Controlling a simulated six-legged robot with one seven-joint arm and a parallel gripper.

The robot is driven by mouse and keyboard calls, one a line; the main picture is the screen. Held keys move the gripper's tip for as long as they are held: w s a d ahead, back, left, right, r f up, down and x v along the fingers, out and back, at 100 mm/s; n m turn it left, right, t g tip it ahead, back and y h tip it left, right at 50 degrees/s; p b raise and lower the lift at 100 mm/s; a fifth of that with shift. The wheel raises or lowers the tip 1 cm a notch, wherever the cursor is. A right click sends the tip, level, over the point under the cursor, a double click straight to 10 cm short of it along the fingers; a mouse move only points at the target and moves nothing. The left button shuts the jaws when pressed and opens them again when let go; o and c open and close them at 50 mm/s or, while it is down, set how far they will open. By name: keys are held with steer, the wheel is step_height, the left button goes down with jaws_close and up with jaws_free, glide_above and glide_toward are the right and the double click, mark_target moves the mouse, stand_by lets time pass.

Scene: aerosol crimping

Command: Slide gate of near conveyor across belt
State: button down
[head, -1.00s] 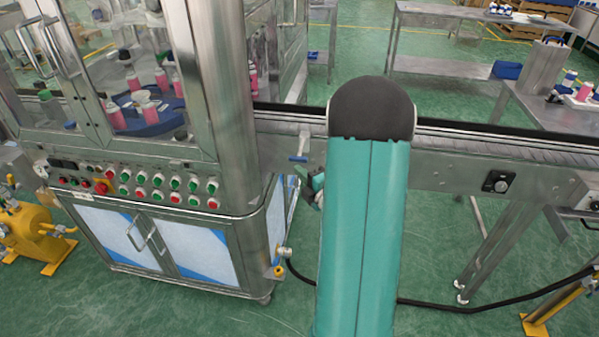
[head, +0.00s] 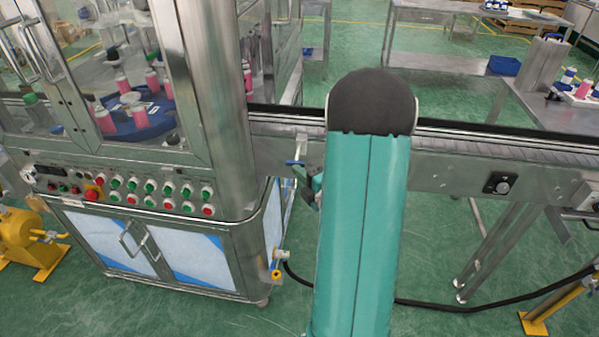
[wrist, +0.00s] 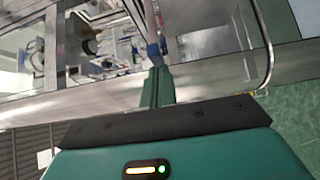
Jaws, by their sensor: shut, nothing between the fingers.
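The near conveyor (head: 445,172) runs across the middle of the head view, out of the right side of the machine. A small metal bracket with a blue-tipped handle (head: 294,163), which looks like the gate, sits on its front side by the machine. My gripper (head: 314,186) is just below and right of this handle, partly hidden behind my teal arm. In the wrist view my gripper (wrist: 156,74) is shut and empty, its tip close to a blue piece (wrist: 153,52) on a pale rod. I cannot tell whether they touch.
The glass-doored machine (head: 215,110) stands left of my gripper, with a button panel (head: 130,190) on its front. A knob (head: 497,184) is on the conveyor's side at right. A black hose (head: 440,305) lies on the green floor. Tables stand behind the conveyor.

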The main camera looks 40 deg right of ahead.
mark_target(299, 149)
steer(key=w+d, duration=0.4)
steer(key=d, duration=0.1)
steer(key=shift+d, duration=0.25)
steer(key=shift+w+r, duration=0.1)
steer(key=shift+w, duration=0.05)
steer(key=shift+a, duration=0.2)
stand_by(0.3)
